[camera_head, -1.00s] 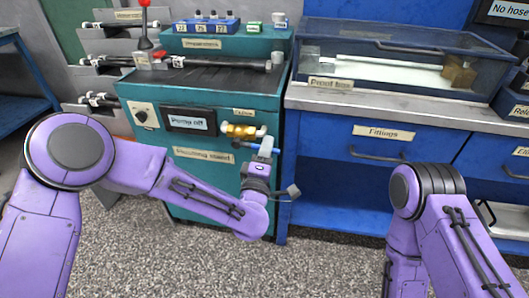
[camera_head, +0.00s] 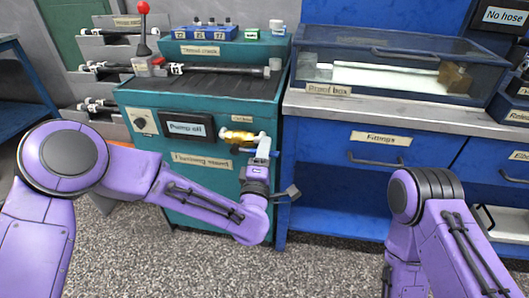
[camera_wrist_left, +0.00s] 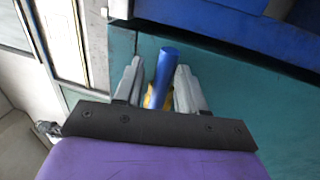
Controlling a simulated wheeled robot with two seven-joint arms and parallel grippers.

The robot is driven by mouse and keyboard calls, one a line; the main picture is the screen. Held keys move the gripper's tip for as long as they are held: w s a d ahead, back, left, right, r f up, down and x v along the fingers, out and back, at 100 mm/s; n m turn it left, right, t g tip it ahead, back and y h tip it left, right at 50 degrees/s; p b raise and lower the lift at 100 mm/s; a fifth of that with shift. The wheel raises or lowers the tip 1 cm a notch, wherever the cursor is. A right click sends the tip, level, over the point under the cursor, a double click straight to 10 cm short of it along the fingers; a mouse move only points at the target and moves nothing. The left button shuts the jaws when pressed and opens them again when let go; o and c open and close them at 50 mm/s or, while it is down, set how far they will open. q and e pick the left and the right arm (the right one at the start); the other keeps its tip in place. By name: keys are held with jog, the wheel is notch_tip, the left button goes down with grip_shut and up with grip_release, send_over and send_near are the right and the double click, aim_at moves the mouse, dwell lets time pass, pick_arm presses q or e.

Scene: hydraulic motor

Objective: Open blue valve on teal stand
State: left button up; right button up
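The teal stand (camera_head: 220,185) is at the centre-left of the head view, with a brass valve body (camera_head: 238,136) on its front right. The blue valve handle (camera_wrist_left: 166,72) shows in the left wrist view as a blue rod standing between my left gripper's fingers (camera_wrist_left: 157,85), with some brass at its base. The fingers are apart, one on each side of the rod, with a visible gap at the left. In the head view my left gripper (camera_head: 262,148) is at the valve's right end and mostly hides the handle. My right gripper is out of view.
A blue cabinet (camera_head: 337,185) with a "Fittings" drawer stands close to the right of the stand. A clear-lidded proof box (camera_head: 343,90) sits on its top. A "Pump off" sign (camera_head: 187,129) is on the stand's front. Grey speckled floor is free in front.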

pick_arm(q)
jog(key=shift+s, duration=0.1)
jog(key=v, duration=1)
jog(key=shift+s, duration=0.2)
jog(key=shift+f, duration=0.1)
